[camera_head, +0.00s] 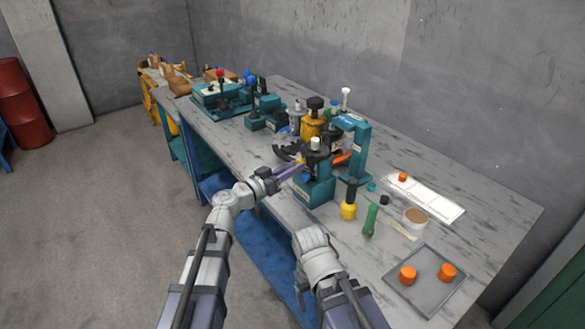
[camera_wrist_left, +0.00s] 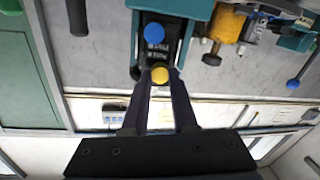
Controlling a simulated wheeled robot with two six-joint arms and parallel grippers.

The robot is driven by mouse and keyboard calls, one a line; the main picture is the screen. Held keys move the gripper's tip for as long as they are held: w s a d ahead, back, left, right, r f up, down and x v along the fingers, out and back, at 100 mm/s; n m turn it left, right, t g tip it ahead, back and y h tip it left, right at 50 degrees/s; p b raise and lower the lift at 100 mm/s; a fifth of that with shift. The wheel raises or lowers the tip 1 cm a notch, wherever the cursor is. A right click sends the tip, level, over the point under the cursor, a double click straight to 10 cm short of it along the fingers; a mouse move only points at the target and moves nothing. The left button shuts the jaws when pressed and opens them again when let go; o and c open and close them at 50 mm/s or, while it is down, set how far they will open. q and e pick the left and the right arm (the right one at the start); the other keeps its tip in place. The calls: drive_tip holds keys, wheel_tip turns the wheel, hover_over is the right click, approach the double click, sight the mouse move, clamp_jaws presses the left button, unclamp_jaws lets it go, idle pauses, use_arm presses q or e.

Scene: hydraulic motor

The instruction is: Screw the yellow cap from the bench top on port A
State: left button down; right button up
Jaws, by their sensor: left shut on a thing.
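My left gripper (camera_head: 291,171) is at the teal fixture (camera_head: 315,192) on the bench, its purple-grey fingers pointing at the fixture's left side. It is shut on the yellow cap (camera_wrist_left: 160,75), which sits between the fingertips in the left wrist view. A blue cap (camera_wrist_left: 154,30) shows beyond it, and two small port labels (camera_wrist_left: 156,50) lie between the caps, too small to read surely. The yellow cap is close to the port face; whether it touches the port, which is hidden behind it, I cannot tell. My right arm shows at the bottom; its fingers do not.
A yellow bottle (camera_head: 348,209), a green bottle (camera_head: 370,220) and a round tub (camera_head: 414,218) stand right of the fixture. A grey tray (camera_head: 425,293) holds two orange caps (camera_head: 407,274). Teal equipment (camera_head: 218,95) crowds the far bench. The front right bench has some free room.

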idle(0.3)
use_arm(q)
drive_tip(key=m, duration=0.4)
drive_tip(key=shift+m, duration=0.4)
drive_tip(key=c, duration=0.9)
unclamp_jaws()
drive_tip(key=n, duration=1)
drive_tip(key=shift+n, duration=0.3)
drive_tip(key=shift+c, duration=0.5)
